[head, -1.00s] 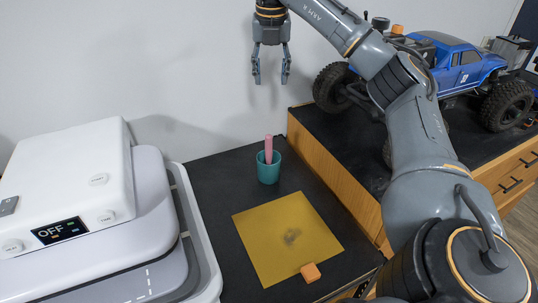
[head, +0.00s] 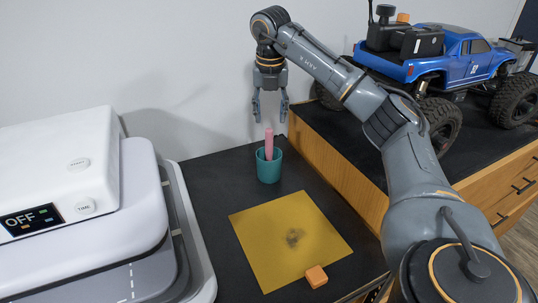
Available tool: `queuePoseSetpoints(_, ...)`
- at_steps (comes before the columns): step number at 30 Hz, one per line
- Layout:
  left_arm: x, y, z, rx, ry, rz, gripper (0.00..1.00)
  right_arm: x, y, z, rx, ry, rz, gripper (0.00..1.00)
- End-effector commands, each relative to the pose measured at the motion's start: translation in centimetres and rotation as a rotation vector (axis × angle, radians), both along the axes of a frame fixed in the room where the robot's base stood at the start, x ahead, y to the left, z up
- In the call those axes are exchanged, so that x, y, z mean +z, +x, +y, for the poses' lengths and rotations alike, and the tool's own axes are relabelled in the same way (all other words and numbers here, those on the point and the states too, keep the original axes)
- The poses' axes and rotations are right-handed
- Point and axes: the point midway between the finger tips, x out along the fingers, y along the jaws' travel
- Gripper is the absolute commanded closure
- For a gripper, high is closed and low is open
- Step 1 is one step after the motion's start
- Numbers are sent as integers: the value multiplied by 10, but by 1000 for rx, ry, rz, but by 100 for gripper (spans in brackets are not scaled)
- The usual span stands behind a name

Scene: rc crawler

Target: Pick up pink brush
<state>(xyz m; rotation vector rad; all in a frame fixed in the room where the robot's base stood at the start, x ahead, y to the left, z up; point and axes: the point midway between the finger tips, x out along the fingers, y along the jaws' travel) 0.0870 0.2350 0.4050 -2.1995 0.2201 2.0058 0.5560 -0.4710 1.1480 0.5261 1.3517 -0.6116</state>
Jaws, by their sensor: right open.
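The pink brush (head: 269,143) stands upright in a teal cup (head: 269,168) on the black worktop. Only its upper part shows above the rim; the rest is hidden inside the cup. My right gripper (head: 270,118) points down just above the brush, its two fingers apart and empty. In the picture the fingertips end slightly higher than the brush's top, with no clear contact. My left gripper is not in view.
A white machine (head: 70,190) reading OFF stands left. A blue RC crawler (head: 450,60) sits on the raised wooden cabinet (head: 330,165) at right.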

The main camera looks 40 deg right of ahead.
Motion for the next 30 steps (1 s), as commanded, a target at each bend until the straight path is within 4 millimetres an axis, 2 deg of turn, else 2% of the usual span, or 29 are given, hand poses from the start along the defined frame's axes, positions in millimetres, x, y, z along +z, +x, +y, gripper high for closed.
queuePoseSetpoints(5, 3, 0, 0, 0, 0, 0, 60, -11, 0, -1, -1, 0, 1, 53)
queuePoseSetpoints(15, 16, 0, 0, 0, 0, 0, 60, -55, 2, 1, -2, 0, 1, 53)
queuePoseSetpoints(23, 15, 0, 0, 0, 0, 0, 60, -60, 3, 1, -1, 0, 0, 53)
queuePoseSetpoints(26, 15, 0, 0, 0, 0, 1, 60, -60, 3, 1, -1, 0, 0, 69)
queuePoseSetpoints(30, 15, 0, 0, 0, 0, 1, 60, -59, 3, 1, -1, 0, 0, 98)
